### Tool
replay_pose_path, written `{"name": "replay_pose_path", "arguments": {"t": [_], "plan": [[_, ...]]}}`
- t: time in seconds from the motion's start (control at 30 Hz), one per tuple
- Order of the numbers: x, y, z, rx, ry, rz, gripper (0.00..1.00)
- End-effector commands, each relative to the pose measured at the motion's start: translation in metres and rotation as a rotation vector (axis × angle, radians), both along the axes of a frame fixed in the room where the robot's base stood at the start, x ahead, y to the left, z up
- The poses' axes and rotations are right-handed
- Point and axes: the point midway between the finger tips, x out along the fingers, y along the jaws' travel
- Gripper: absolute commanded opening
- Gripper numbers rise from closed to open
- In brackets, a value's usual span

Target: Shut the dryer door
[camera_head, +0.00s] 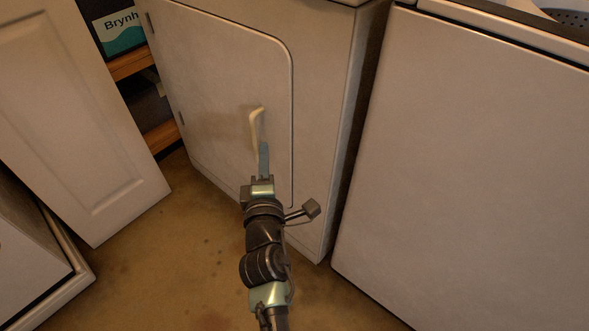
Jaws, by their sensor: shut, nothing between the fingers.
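The dryer door (215,75) is a white panel with rounded corners on the front of the white dryer (325,110). It looks flush with the dryer front, with hinges along its left edge. A cream handle (253,125) stands on the door. My gripper (264,146) is shut and empty, its fingertips at the lower end of the handle. I cannot tell whether the fingertips touch the handle or the door. My arm reaches up from the bottom of the view and hides part of the door's lower edge.
A white washer (470,150) stands to the right, with a narrow dark gap beside the dryer. A white panelled cabinet door (75,110) hangs open at the left. Behind it are wooden shelves (132,65) with a teal box (121,30). Brown floor (185,260) is clear in front.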

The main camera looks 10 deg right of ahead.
Motion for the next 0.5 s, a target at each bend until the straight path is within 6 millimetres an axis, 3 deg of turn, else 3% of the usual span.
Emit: {"name": "replay_pose_path", "arguments": {"t": [0.07,0.5], "plan": [[-0.01,-0.016,0.009,0.002,0.004,-0.01,0.0],[-0.038,-0.057,0.009,0.002,0.001,-0.007,0.0]]}}
